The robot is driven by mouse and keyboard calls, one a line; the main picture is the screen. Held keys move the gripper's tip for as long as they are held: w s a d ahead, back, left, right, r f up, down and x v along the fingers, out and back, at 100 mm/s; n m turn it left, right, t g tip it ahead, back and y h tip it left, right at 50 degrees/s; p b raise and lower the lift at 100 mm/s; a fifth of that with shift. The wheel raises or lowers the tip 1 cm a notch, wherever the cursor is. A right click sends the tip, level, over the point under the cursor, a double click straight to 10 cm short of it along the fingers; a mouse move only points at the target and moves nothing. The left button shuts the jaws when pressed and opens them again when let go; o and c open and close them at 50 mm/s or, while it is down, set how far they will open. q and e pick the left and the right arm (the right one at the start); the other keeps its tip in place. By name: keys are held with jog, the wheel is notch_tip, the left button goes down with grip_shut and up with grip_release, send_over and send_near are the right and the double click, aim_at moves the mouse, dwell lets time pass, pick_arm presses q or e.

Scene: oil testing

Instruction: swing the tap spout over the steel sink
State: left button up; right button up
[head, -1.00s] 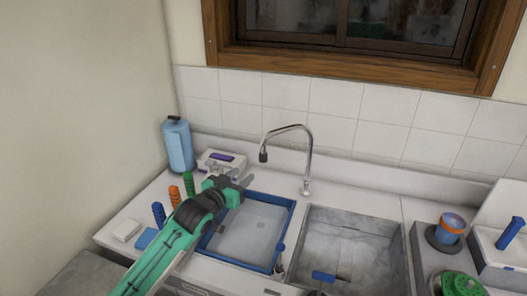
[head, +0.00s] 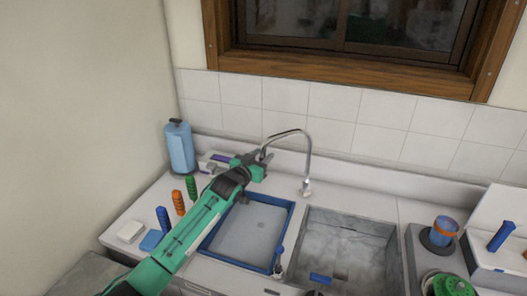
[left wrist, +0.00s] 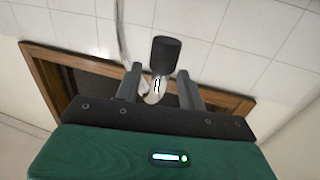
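The chrome tap (head: 309,160) stands behind the basins. Its spout arches left, with its end over the back of the blue-rimmed basin (head: 208,232). The steel sink (head: 340,225) is to the right of that basin and the spout is not over it. My left gripper (head: 262,155) is raised at the spout's end. In the left wrist view the fingers (left wrist: 160,80) are open, with the black nozzle (left wrist: 166,52) just beyond and between their tips; contact cannot be told. My right gripper is not clearly in view.
A blue bottle (head: 180,148) stands at the back left. Green (head: 191,188), orange (head: 178,202) and blue (head: 163,220) items stand at the left. A blue-orange cup (head: 443,231) is at the right. A tiled wall (head: 330,118) rises behind the tap.

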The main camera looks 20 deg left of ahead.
pick_arm(q)
jog(key=shift+x, duration=0.75)
pick_arm(e)
jog(key=shift+r, duration=0.3)
pick_arm(q)
grip_shut()
jog(key=shift+d, duration=0.1)
pick_arm(e)
jog(key=shift+f, duration=0.1)
